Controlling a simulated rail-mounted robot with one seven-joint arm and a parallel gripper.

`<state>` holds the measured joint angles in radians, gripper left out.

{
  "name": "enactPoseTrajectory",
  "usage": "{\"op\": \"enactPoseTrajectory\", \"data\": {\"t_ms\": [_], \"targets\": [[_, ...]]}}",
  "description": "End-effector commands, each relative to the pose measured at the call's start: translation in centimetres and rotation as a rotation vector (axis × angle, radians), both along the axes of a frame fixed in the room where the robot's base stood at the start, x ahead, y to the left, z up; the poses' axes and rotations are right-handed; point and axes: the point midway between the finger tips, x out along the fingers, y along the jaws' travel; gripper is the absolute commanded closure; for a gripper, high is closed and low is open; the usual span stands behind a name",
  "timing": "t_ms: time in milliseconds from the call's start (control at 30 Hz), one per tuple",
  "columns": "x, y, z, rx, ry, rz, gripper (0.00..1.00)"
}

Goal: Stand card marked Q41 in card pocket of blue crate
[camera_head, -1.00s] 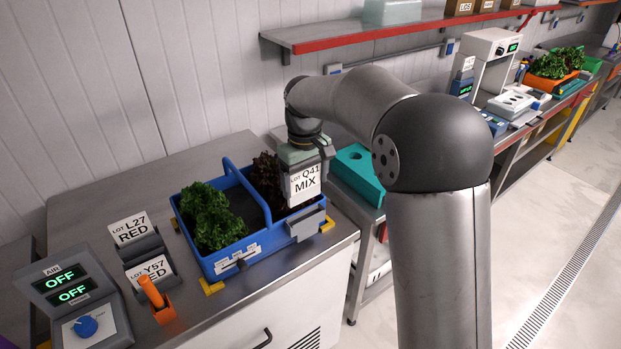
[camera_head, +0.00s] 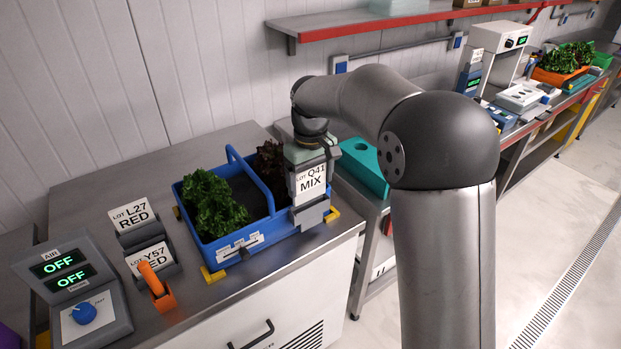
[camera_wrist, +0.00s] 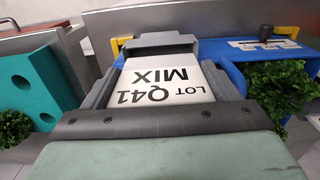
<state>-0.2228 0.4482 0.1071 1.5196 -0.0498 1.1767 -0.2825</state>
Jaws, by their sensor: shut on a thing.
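The white card marked "LOT Q41 MIX" (camera_head: 311,182) is upright in my gripper (camera_head: 312,160), which is shut on its upper part. The card also shows upside down in the wrist view (camera_wrist: 165,82). The blue crate (camera_head: 232,252) stands on the steel bench with green lettuce at left and dark red lettuce at right. Its grey card pocket (camera_head: 312,214) is on the front right; in the wrist view the pocket (camera_wrist: 158,40) lies just beyond the card. The card's lower edge is at the pocket's mouth; I cannot tell how deep it sits.
Cards L27 (camera_head: 131,214) and Y57 (camera_head: 148,257) stand in grey holders left of the crate. Yellow corner pieces (camera_head: 212,275) flank the crate. A teal block (camera_head: 362,165) stands to the right.

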Motion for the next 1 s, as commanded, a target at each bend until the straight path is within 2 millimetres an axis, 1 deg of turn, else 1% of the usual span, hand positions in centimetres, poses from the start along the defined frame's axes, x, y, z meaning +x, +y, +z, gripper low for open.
{"op": "enactPoseTrajectory", "data": {"t_ms": [1000], "targets": [[0.0, 0.0, -1.2, 0.000, 0.000, 0.000, 0.41]]}}
